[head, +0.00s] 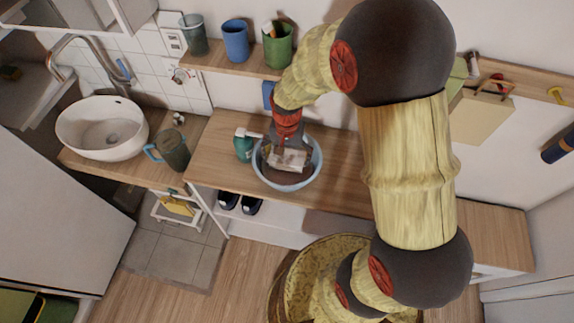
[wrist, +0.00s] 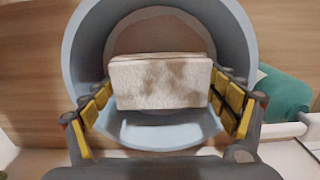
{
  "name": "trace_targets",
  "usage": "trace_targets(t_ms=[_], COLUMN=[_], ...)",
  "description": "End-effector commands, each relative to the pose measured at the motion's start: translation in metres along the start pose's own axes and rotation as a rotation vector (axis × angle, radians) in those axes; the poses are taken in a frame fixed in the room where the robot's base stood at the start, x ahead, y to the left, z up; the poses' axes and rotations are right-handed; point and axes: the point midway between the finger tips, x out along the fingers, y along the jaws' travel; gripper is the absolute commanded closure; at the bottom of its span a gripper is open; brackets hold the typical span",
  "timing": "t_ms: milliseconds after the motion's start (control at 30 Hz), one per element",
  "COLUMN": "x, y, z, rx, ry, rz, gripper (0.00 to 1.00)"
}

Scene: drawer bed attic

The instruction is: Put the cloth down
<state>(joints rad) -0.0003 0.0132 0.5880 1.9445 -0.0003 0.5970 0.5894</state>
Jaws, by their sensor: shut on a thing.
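The cloth (wrist: 160,85) is a pale, folded block with brown stains. In the wrist view it sits between the two yellow-padded fingers of my gripper (wrist: 165,98), which are shut on it from both sides. Behind it is a round light-blue basin (wrist: 78,50) with a brownish inside. In the head view the cloth (head: 288,160) and my gripper (head: 290,152) are over the basin (head: 317,170) on the wooden counter. I cannot tell whether the cloth touches the basin's bottom.
A teal bottle (head: 243,147) stands just left of the basin; it also shows in the wrist view (wrist: 285,93). A dark jug (head: 174,150) and a white sink (head: 85,128) are further left. Several cups, including a blue one (head: 236,42), stand on the shelf behind. The counter (head: 220,130) has free room.

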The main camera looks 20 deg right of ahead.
Motion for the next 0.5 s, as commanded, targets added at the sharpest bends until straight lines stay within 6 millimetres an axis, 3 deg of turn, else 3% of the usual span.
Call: trace_targets(t_ms=[500], x=[0.046], y=[0.0], z=[0.0], rx=[0.0], ry=[0.001], rz=[0.0], gripper=[0.38])
